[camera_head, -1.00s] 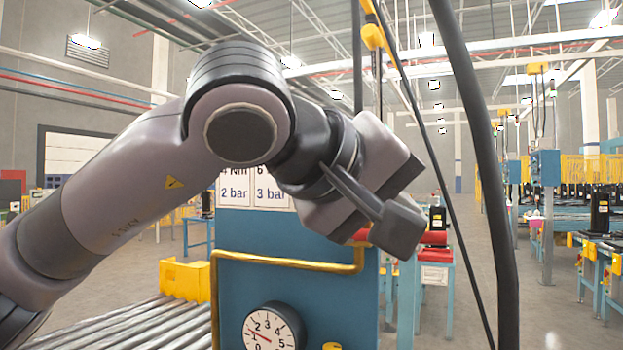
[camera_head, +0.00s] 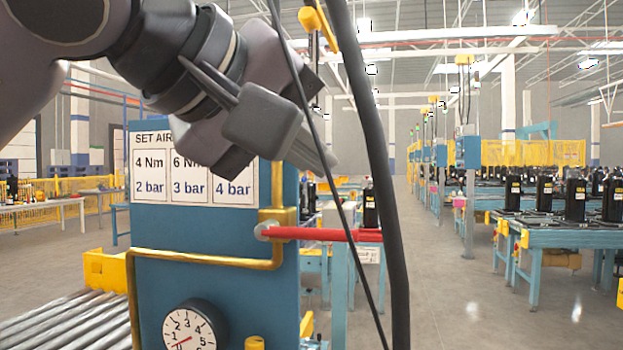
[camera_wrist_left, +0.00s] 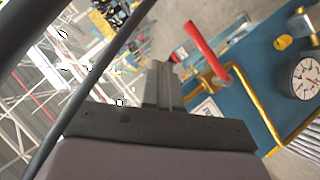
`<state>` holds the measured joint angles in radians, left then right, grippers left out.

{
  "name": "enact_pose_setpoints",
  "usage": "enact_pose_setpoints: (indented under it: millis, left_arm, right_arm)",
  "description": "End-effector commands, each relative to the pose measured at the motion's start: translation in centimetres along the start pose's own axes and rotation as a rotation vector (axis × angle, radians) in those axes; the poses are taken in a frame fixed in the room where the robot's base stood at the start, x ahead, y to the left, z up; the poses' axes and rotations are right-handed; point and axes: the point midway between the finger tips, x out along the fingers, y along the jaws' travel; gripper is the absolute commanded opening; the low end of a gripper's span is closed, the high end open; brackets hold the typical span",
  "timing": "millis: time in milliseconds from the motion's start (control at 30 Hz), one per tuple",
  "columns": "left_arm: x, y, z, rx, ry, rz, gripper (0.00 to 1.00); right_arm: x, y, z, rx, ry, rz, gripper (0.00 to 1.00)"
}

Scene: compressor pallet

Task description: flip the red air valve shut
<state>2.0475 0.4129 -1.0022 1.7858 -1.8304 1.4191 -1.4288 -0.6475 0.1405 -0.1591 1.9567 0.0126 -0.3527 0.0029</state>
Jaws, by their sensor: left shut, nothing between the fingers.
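The red air valve handle (camera_head: 325,234) sticks out horizontally to the right from a brass valve body (camera_head: 281,216) on the right edge of a blue panel (camera_head: 240,225). The black hose crosses in front of the handle's right end. In the left wrist view the red handle (camera_wrist_left: 205,48) shows to the right of the fingers. My left gripper (camera_head: 322,158) is shut and empty, above the handle in the head view, with a visible gap between them. Its fingers also show in the left wrist view (camera_wrist_left: 168,68). My right gripper is in neither view.
A black hose (camera_head: 372,170) and a thin dark cable hang close to my left gripper. A yellow pipe (camera_head: 205,259) runs across the panel to the valve, above a round gauge (camera_head: 190,332). A sign (camera_head: 190,180) is partly behind my arm. Rollers (camera_head: 75,325) lie at lower left.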

Motion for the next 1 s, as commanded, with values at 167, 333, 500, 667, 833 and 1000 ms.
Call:
enact_pose_setpoints:
  millis: [167,333,500,667,833,1000]
  left_arm:
    - [-3.5,1.4,0.6,0.001,0.003,0.001,0.00]
    - [-5.5,2.2,0.8,0.000,0.002,-0.001,0.00]
    - [-6.2,2.5,1.0,0.000,-0.001,-0.001,0.00]
    - [-6.2,2.5,0.9,-0.001,-0.001,-0.001,0.00]
    - [-6.2,2.5,0.9,-0.001,-0.001,-0.001,0.00]
    - [-6.2,2.5,0.9,-0.001,0.000,-0.001,0.00]
  right_arm:
    - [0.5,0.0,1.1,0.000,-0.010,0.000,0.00]
    - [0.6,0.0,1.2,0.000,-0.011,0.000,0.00]
    - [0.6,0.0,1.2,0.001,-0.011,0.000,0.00]
    - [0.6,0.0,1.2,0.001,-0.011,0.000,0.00]
    - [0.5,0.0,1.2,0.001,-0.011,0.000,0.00]
    - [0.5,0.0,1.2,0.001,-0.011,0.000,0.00]
